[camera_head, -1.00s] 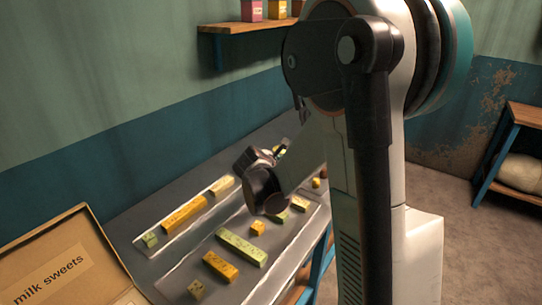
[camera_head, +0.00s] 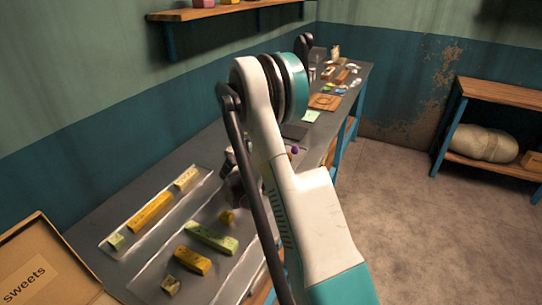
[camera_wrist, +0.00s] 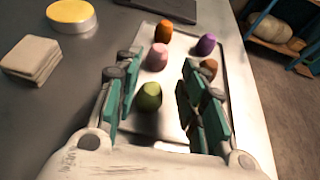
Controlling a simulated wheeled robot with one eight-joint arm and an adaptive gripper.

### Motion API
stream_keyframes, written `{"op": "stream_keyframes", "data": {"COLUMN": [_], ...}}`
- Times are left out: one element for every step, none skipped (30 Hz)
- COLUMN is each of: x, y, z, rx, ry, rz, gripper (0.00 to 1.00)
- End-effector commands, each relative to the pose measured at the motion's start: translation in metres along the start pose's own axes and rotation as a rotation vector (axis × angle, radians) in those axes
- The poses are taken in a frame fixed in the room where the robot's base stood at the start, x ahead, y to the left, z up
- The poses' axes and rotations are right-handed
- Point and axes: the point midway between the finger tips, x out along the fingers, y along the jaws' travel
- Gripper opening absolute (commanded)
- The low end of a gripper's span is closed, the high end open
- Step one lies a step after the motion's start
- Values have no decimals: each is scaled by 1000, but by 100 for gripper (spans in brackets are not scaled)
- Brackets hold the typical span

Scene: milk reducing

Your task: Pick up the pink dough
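The pink dough (camera_wrist: 157,57) is a small rounded lump on a pale tray (camera_wrist: 228,97) in the wrist view. My gripper (camera_wrist: 162,68) is open, its two teal-padded fingers reaching toward the tray. The pink dough shows between the fingertips, near the left one; I cannot tell the height gap. A green dough (camera_wrist: 149,96) shows nearer, between the fingers. An orange dough (camera_wrist: 163,31) stands behind, a purple dough (camera_wrist: 206,44) to the right and a brown dough (camera_wrist: 209,68) beside the right finger. In the head view my arm hides the pink dough.
A yellow round piece (camera_wrist: 71,14) and a stack of pale squares (camera_wrist: 33,60) lie left of the tray. Yellow and green bars (camera_head: 152,213) lie on the table's near part. A cardboard box (camera_head: 35,262) stands at the lower left. The floor (camera_head: 420,215) at right is open.

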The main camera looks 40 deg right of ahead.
Motion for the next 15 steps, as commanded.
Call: {"op": "stream_keyframes", "data": {"x": [8,11,14,16,17,19,20,21,23,25,28,33,37,41,47], "y": [-1,-1,0,0,0,0,0,0,0,0,0,0,0,1,1], "z": [-1,-1,0,0,0,0,0,0,0,0,0,0,0,-1,-1], "rx": [1,1,1,1,1,1,1,1,1,1,2,2,2,2,2], "ry": [0,0,0,0,0,0,0,0,0,0,0,0,0,0,1], "rz": [-2,-2,-2,-1,-1,0,0,0,0,0,0,-1,-1,-2,-2], "gripper": [38,38,38,38,38,38,38,38,38,38,38,38,38,38,38]}}
